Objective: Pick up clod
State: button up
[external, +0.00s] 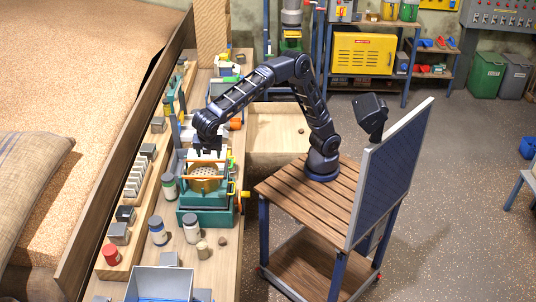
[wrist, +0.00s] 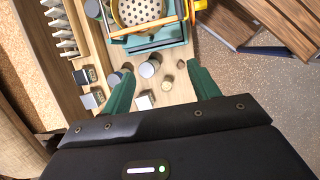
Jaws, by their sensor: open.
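A small brown clod (external: 222,241) lies on the wooden bench near its right edge, in front of the teal machine. A similar brown lump (external: 301,131) sits in the wooden tray behind my arm. My gripper (external: 208,150) is raised over the teal machine with its perforated pan (external: 206,178). In the wrist view my gripper (wrist: 159,69) has its two green fingers spread wide with nothing between them in its grasp. The clod (wrist: 181,64) shows small beyond and between the fingertips, well apart from them.
A small beige bottle (external: 202,249) stands close left of the clod. Jars with grey lids (external: 192,228) stand further left. The teal machine (external: 205,215) stands behind, and a grey bin (external: 160,284) in front. The bench right of the clod ends at an open edge.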

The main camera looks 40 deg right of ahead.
jog(key=s+a+f+n, duration=0.3)
jog(key=s+a, duration=0.2)
jog(key=s, duration=0.5)
send_near(222, 240)
jog(key=x, duration=0.4)
jog(key=shift+s+d+f, duration=0.1)
jog(key=shift+s+f, duration=0.15)
jog(key=shift+f, duration=0.25)
jog(key=shift+w+x, duration=0.2)
jog(key=shift+x, duration=1.05)
jog(key=shift+w+x, duration=0.15)
jog(key=shift+x, duration=1.1)
jog(key=shift+r, duration=0.15)
jog(key=c, duration=1.1)
jog(key=shift+r, duration=0.1)
